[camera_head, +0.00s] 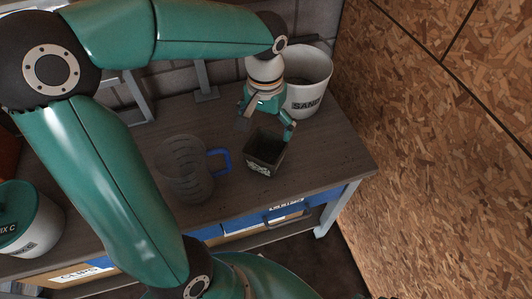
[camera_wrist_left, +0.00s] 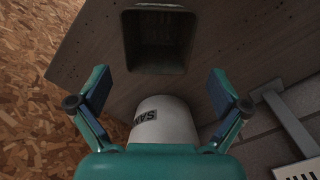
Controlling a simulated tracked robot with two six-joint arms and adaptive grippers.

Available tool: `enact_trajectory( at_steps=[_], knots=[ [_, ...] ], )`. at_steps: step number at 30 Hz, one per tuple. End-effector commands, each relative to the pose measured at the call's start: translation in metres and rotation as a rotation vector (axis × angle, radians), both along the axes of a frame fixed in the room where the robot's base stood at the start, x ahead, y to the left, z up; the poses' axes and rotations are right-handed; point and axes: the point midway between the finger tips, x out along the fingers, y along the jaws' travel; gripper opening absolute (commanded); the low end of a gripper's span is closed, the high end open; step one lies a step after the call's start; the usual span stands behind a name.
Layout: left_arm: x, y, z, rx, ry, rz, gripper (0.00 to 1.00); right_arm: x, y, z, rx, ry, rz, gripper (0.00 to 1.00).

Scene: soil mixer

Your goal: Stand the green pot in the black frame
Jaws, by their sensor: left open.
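A dark square pot (camera_head: 265,153) with white marking on its front stands upright on the bench; I take it for the green pot, though its colour looks nearly black. In the left wrist view its open top (camera_wrist_left: 158,40) shows, and it looks empty. My left gripper (camera_head: 266,121) is open, just behind and above the pot, its fingers spread. In the left wrist view the open gripper (camera_wrist_left: 160,84) has nothing between its fingers, and the pot lies beyond them. I cannot make out a black frame in either view. My right gripper does not show.
A white bucket marked SAND (camera_head: 308,85) stands close behind the gripper. A clear jug with a blue handle (camera_head: 184,170) stands left of the pot. A green-lidded white tub (camera_head: 28,220) is at far left. A chipboard wall (camera_head: 450,120) bounds the right. Bare bench lies right of the pot.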

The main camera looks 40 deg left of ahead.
Motion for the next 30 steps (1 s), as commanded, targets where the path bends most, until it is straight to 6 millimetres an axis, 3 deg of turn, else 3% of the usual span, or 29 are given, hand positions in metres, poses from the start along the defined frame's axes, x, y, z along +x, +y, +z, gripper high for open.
enact_trajectory(
  at_steps=[1, 6, 14, 24, 30],
  knots=[
    [-0.001, 0.001, -0.014, 0.001, 0.004, 0.002, 1.0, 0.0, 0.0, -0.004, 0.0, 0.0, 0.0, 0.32],
    [-0.001, 0.001, -0.041, 0.0, 0.003, 0.002, 1.0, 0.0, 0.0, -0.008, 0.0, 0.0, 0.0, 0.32],
    [-0.001, 0.0, -0.057, 0.0, 0.002, 0.002, 1.0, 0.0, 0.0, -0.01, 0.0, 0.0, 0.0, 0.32],
    [-0.003, -0.003, -0.1, 0.0, 0.002, 0.003, 1.0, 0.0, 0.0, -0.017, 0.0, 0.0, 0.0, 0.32],
    [-0.003, -0.003, -0.103, 0.0, -0.001, 0.003, 1.0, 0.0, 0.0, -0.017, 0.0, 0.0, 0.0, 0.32]
  ],
)
